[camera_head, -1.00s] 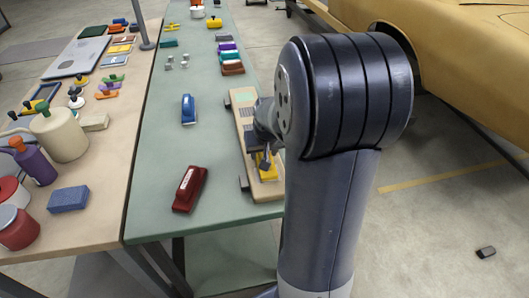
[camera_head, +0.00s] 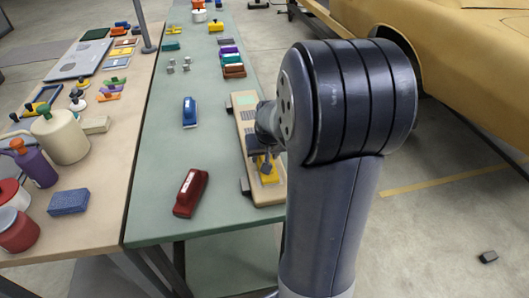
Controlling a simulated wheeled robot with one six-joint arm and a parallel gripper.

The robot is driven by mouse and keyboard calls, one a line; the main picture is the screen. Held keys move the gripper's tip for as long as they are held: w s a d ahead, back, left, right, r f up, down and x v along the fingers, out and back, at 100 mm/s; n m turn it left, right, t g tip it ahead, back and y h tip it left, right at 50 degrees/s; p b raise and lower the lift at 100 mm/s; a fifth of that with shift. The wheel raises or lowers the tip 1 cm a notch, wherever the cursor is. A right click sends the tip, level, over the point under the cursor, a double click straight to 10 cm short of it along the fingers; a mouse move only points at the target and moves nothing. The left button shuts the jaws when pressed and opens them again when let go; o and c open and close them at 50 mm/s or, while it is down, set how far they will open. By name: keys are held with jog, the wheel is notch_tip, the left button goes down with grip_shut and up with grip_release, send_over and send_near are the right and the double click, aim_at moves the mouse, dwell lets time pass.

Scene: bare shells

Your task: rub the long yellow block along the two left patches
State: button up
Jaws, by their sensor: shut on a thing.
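A long beige board (camera_head: 244,101) lies on the green table, partly hidden by my arm. A pale green patch shows at its far end, with small grey marks below it. The other patches are hidden or too small to make out. My gripper (camera_head: 264,166) is over the near half of the board, partly behind my arm. It is shut on a yellow block (camera_head: 269,178), which shows just below the jaws, low on or at the board surface. I cannot tell whether it touches a patch.
A blue block-like tool (camera_head: 189,112) and a dark red one (camera_head: 190,192) lie left of the board. Several coloured blocks (camera_head: 232,60) stand behind it. The beige table (camera_head: 100,215) at left holds bottles and a blue sponge (camera_head: 69,202).

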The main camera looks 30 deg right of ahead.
jog(key=shift+s+a, duration=0.15)
jog(key=shift+s, duration=0.4)
jog(key=shift+w+d, duration=0.2)
jog(key=shift+w, duration=0.45)
jog(key=shift+w+r, duration=0.1)
jog(key=shift+r, duration=0.25)
notch_tip(320, 180, up, 6)
jog(key=p, duration=0.5)
jog(key=shift+r, duration=0.2)
jog(key=shift+f, duration=0.1)
